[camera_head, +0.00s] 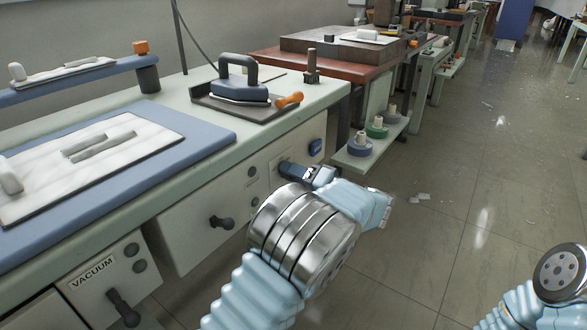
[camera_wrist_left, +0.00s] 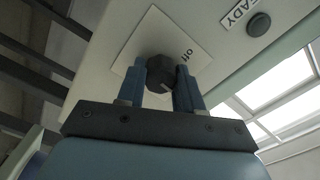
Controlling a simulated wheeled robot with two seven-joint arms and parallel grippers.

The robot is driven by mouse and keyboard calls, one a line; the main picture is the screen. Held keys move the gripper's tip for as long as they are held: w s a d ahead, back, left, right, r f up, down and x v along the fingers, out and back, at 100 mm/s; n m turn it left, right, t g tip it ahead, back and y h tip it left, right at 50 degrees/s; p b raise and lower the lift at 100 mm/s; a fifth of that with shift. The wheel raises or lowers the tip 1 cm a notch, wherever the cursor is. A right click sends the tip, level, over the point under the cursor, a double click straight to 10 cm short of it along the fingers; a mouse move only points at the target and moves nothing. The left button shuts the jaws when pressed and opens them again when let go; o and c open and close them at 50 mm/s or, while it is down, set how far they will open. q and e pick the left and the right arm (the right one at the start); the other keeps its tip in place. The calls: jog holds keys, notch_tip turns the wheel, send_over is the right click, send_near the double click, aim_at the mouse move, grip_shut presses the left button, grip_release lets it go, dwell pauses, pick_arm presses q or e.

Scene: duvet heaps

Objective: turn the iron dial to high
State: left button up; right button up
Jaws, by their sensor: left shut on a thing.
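The dial (camera_wrist_left: 160,62) is a dark, faceted knob on a white plate (camera_wrist_left: 190,42) on the front panel in the left wrist view. The word "off" is printed on the plate beside it. My left gripper (camera_wrist_left: 162,84) has its two blue fingers on either side of the dial and is shut on it. In the head view my left gripper (camera_head: 287,170) reaches the bench's front panel and hides the dial. The iron (camera_head: 240,86), dark with a grey handle, rests on a tray (camera_head: 215,108) on the bench above. My right gripper is out of view.
A drawer (camera_head: 190,210) and a "VACUUM" panel (camera_head: 92,274) are to the left. A low shelf (camera_head: 372,152) with spools juts out at right. The floor (camera_head: 480,180) at right is mostly clear.

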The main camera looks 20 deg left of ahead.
pick_arm(q)
jog(key=m+p, duration=0.4)
jog(key=m, duration=0.1)
jog(key=shift+r+m, duration=0.15)
jog(key=shift+m, duration=0.15)
jog(key=shift+f+m+p, duration=0.15)
jog(key=shift+m+p, duration=0.85)
jog(key=shift+m, duration=0.3)
jog(key=shift+f+m+p, duration=0.1)
jog(key=shift+m+p, duration=0.85)
jog(key=shift+m, duration=0.35)
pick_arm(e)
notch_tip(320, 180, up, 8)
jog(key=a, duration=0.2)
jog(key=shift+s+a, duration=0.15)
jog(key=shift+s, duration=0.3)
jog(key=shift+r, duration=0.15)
pick_arm(q)
jog(key=o, duration=1)
jog(key=shift+o, duration=0.2)
jog(key=shift+d, duration=0.1)
